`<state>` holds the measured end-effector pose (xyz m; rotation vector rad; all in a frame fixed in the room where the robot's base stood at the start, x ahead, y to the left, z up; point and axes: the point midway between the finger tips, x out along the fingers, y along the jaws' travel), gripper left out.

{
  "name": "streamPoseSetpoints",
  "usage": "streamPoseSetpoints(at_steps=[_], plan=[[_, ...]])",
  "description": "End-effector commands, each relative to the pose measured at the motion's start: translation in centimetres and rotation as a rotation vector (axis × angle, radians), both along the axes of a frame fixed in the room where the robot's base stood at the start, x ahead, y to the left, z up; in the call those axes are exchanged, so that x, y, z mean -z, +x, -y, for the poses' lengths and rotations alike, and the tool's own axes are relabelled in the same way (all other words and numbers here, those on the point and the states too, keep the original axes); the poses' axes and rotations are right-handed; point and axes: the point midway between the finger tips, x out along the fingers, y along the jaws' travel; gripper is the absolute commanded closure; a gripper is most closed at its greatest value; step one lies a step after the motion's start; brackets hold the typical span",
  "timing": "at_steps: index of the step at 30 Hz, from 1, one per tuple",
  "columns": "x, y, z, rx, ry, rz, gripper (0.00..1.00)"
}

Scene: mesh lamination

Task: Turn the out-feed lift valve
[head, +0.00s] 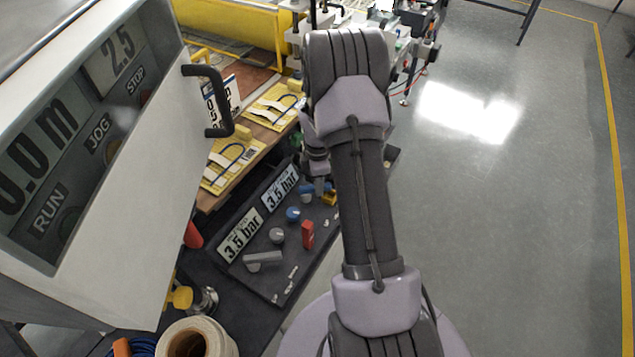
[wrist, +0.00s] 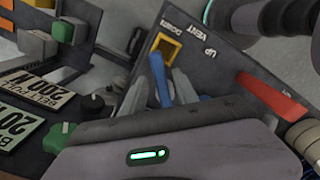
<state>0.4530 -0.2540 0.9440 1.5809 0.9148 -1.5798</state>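A valve panel marked DOWN, VENT and UP (wrist: 219,76) shows in the wrist view. A blue lever (wrist: 158,72) stands on it, beside a yellow square frame (wrist: 166,46). I take this as the lift valve; no out-feed label is readable. My gripper (wrist: 165,90) is at the blue lever, with a grey finger on either side. Whether the fingers press on it is not clear. In the head view my arm hides most of the gripper; a blue piece (head: 317,187) and a yellow piece (head: 329,199) show beside it.
A red lever (wrist: 272,97) sits right of the blue one. The dark panel holds pressure displays (head: 240,235), a blue knob (head: 292,214), a red handle (head: 308,235) and a grey lever (head: 264,261). A control cabinet (head: 165,190) stands left. Open floor (head: 500,220) lies right.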

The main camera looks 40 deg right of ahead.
Motion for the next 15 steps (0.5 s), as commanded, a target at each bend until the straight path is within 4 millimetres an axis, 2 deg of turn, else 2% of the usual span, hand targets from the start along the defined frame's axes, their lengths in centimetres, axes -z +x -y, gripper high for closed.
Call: streamPoseSetpoints(at_steps=[10, 13, 15], plan=[[-0.3, 0.0, 0.0, 0.002, 0.0, 0.0, 0.62], [-1.9, 0.0, 0.0, 0.002, 0.0, 0.001, 0.62], [-3.8, 0.0, 0.0, 0.002, -0.001, 0.003, 0.62]])
